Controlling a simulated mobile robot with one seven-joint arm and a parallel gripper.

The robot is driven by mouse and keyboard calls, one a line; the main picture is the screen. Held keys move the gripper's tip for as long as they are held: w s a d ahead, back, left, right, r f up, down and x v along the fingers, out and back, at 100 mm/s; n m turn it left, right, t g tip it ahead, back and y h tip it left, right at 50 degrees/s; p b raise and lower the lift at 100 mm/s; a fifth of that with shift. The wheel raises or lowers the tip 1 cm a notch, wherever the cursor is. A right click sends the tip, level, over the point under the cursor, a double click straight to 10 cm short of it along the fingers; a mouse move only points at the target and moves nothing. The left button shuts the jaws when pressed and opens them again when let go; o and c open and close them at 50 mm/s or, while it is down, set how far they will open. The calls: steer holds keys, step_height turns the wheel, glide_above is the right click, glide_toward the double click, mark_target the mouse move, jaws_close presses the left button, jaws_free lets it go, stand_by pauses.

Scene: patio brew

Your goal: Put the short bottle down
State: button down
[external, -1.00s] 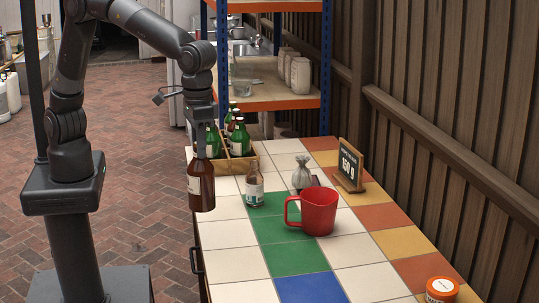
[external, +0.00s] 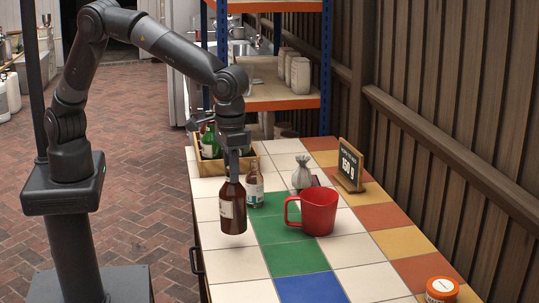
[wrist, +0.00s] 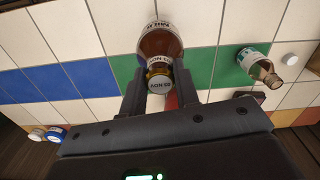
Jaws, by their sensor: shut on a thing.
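The short bottle (external: 232,210) is brown with a pale label and hangs upright below my gripper (external: 236,170). My gripper is shut on its neck; in the wrist view the bottle (wrist: 160,42) sits between the two fingers (wrist: 160,84). In the external view its base appears over the white tiles near the left edge of the tiled table (external: 240,263). I cannot tell whether it touches them.
Another labelled bottle (external: 254,190) stands just right of the held one. A red mug (external: 319,212), a grey pouch (external: 301,176) and a price sign (external: 348,166) stand further right. A wooden crate (external: 211,167) with green bottles is behind.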

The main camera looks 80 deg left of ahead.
mark_target(237, 186)
steer(key=shift+w+a+f, duration=0.3)
steer(key=shift+w+f, duration=0.25)
steer(key=shift+w, duration=0.2)
steer(key=shift+f, duration=2)
steer(key=c, duration=1.1)
jaws_free()
